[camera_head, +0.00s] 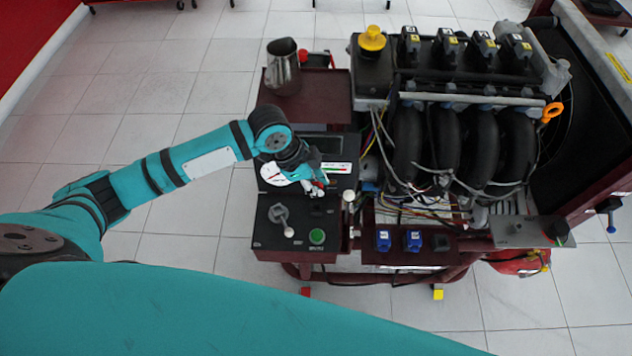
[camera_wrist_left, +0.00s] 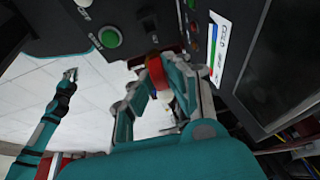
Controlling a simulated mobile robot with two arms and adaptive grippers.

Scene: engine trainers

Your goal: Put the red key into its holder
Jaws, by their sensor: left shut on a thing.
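My left gripper (camera_head: 314,181) is over the dark control panel (camera_head: 268,233) of the engine trainer. In the left wrist view its fingers (camera_wrist_left: 152,82) are shut on the red key (camera_wrist_left: 153,63), close to the panel's edge. In the head view the key is small and mostly hidden by the fingers. I cannot make out the holder for sure; the gripper and key cover part of the panel. My right gripper (camera_wrist_left: 70,75) shows small at the left of the wrist view, away from the panel; its opening is unclear.
The panel carries a green button (camera_head: 317,237) and a grey lever (camera_head: 284,219). A metal jug (camera_head: 282,67) stands on the shelf behind. The engine (camera_head: 450,130) with hoses and loose wires stands to the right. Open tiled floor (camera_head: 200,95) lies at the left.

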